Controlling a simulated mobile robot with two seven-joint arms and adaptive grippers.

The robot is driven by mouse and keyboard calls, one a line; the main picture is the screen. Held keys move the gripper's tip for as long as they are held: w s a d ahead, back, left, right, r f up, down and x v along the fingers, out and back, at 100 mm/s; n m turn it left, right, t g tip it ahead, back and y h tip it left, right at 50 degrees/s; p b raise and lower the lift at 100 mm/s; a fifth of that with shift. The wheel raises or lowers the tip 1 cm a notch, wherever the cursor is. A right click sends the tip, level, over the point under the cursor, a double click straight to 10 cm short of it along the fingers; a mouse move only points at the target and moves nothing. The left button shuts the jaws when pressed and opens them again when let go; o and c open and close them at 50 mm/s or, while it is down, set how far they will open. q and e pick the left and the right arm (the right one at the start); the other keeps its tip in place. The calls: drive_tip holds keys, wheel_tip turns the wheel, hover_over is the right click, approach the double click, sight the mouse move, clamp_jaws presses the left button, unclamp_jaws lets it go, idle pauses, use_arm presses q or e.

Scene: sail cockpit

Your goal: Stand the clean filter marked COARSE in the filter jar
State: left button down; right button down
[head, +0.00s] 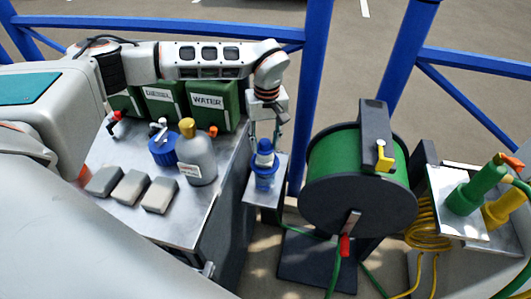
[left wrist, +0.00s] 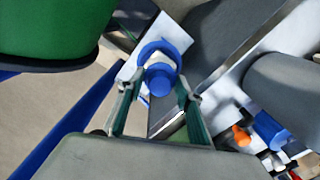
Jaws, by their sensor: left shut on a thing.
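My left gripper (head: 265,138) is shut on a blue-topped piece (head: 264,148), which looks like the filter. The gripper points down over a small metal shelf. In the left wrist view the piece's round blue knob (left wrist: 160,77) sits between the fingertips (left wrist: 158,88). A blue ring (left wrist: 149,47) shows just beyond it, and looks like the rim of the filter jar. In the head view the blue jar (head: 264,180) stands on the shelf, directly below the piece. I cannot tell how far the piece is inside the jar. No COARSE marking is readable. My right gripper is not in view.
The metal bench (head: 180,222) on the left holds a grey bottle (head: 197,160), a blue lid-like part (head: 162,150) and grey blocks (head: 131,187). Green cans, one marked WATER (head: 211,112), stand behind. A green hose reel (head: 340,165) stands close right of the shelf (head: 255,195).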

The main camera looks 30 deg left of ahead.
sight(265, 152)
use_arm(q)
drive_tip(key=shift+f, duration=2.25)
drive_tip(key=c, duration=1.4)
unclamp_jaws()
drive_tip(key=shift+f, duration=0.1)
wheel_tip(265, 152, up, 12)
drive_tip(key=shift+d+r+p, duration=0.1)
drive_tip(key=shift+d+p, duration=0.05)
drive_tip(key=shift+p, duration=0.25)
